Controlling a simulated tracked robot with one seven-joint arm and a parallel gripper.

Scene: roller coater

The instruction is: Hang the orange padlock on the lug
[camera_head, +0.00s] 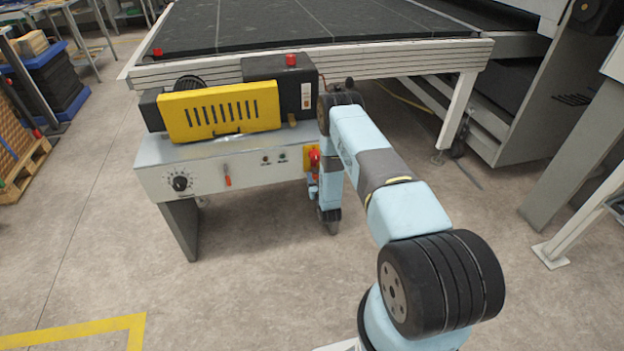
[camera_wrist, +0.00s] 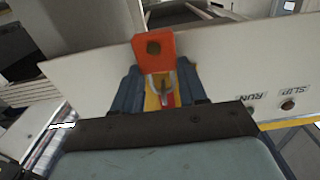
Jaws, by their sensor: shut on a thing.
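The orange padlock (camera_wrist: 153,49) is between the fingertips of my gripper (camera_wrist: 159,74) in the wrist view, its body showing a dark square mark. My gripper is shut on it. A grey metal loop (camera_wrist: 160,86), seemingly its shackle, shows between the fingers. Behind it is a yellow and red plate (camera_wrist: 152,101) on the machine's front panel. In the head view, a red and yellow switch (camera_head: 313,157) sits at the panel's right end, with my gripper right beside it, partly hidden by my arm. I cannot make out the lug or tell whether the shackle is around it.
The roller coater's grey panel (camera_head: 228,180) carries a black dial (camera_head: 180,182) and small buttons. A yellow guard (camera_head: 222,111) is above it. A large dark-topped table (camera_head: 300,25) stands behind.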

